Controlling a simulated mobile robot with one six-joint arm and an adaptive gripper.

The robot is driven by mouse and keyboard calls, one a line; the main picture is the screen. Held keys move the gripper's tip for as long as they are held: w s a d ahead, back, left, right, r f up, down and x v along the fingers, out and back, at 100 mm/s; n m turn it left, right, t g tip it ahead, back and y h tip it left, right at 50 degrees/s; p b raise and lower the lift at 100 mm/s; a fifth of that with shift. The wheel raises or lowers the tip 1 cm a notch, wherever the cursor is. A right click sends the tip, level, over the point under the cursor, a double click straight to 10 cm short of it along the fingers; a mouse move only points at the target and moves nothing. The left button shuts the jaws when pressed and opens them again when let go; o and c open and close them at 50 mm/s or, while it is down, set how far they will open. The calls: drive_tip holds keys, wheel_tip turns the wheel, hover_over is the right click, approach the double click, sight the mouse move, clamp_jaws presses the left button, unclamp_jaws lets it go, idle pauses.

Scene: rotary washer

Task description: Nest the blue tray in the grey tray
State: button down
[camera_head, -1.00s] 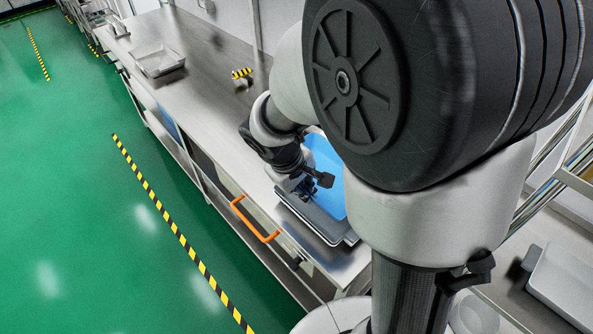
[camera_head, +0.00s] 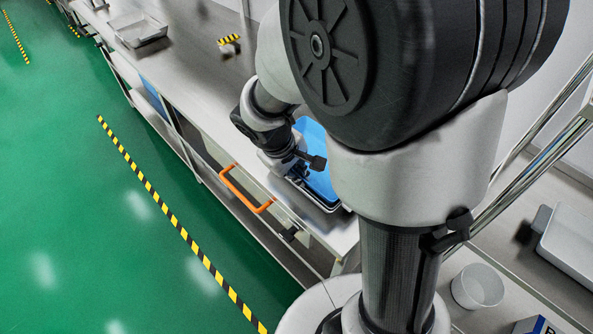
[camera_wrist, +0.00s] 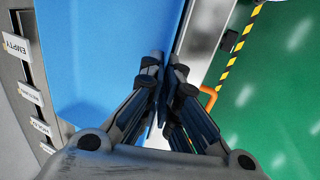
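The blue tray (camera_head: 313,136) is at the near end of the steel counter in the head view, partly hidden by my arm. It fills the left of the wrist view (camera_wrist: 90,45).
An orange handle (camera_head: 245,190) sticks out from the counter front. Another grey tray (camera_head: 138,31) stands farther along the steel counter (camera_head: 190,70). A small object with a yellow-black stripe (camera_head: 229,41) sits at the back. A white bucket (camera_head: 477,286) stands at lower right.

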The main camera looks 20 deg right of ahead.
drive_tip(key=c, duration=2.3)
unclamp_jaws()
drive_tip(key=shift+f, duration=0.15)
drive_tip(key=o, duration=0.6)
drive_tip(key=v, duration=1.2)
drive_tip(key=shift+s, duration=0.1)
drive_tip(key=s+r+m+t+y, duration=0.1)
drive_tip(key=s, duration=0.4)
drive_tip(key=s+a+r+m+t+y, duration=0.1)
drive_tip(key=s, duration=0.4)
drive_tip(key=s+r+m+t+y, duration=0.1)
drive_tip(key=s+r+m, duration=0.1)
drive_tip(key=s, duration=0.3)
drive_tip(key=shift+a+y, duration=0.3)
